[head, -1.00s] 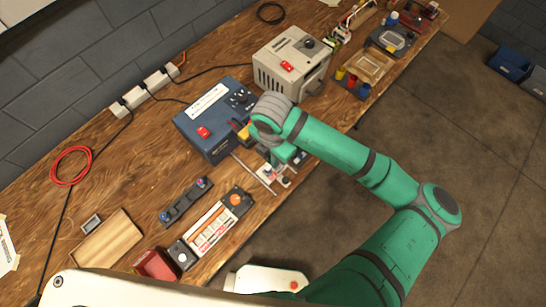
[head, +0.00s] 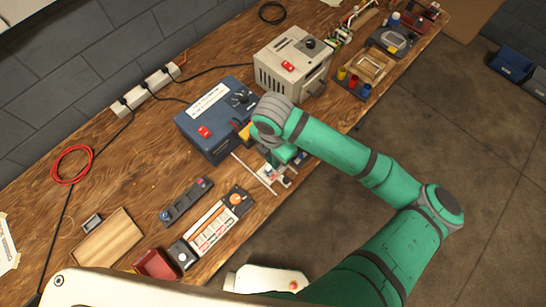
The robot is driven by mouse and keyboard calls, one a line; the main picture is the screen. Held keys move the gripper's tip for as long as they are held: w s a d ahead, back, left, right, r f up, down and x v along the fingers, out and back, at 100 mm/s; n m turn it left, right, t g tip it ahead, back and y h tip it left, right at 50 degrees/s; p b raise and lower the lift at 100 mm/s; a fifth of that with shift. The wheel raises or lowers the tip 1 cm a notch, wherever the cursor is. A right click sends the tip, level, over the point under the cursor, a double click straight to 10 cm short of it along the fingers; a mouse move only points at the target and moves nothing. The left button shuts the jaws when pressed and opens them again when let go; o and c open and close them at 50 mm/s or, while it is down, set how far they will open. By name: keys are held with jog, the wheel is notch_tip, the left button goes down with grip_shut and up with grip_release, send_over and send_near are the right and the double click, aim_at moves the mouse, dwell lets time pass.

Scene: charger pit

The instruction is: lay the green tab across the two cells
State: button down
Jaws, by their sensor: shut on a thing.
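My gripper (head: 277,166) points down at the front edge of the bench, in front of the blue box. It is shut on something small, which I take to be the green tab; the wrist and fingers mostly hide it. Just under and beside the fingers is a small pale fixture (head: 266,180) with thin rails and small parts. The two cells cannot be made out clearly there. I cannot tell whether the held piece touches them.
The blue box (head: 207,131) with a red switch stands close behind my gripper. A grey box (head: 283,66) is to its right. A strip with an orange knob (head: 235,199), a dark bar (head: 186,202), a wooden tray (head: 108,240) and a red bin (head: 153,264) lie left.

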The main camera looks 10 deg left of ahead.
jog(key=shift+s+f, duration=0.1)
jog(key=shift+f, duration=0.25)
dwell(0.8)
jog(key=c, duration=1.7)
grip_release()
jog(key=shift+r, duration=3.5)
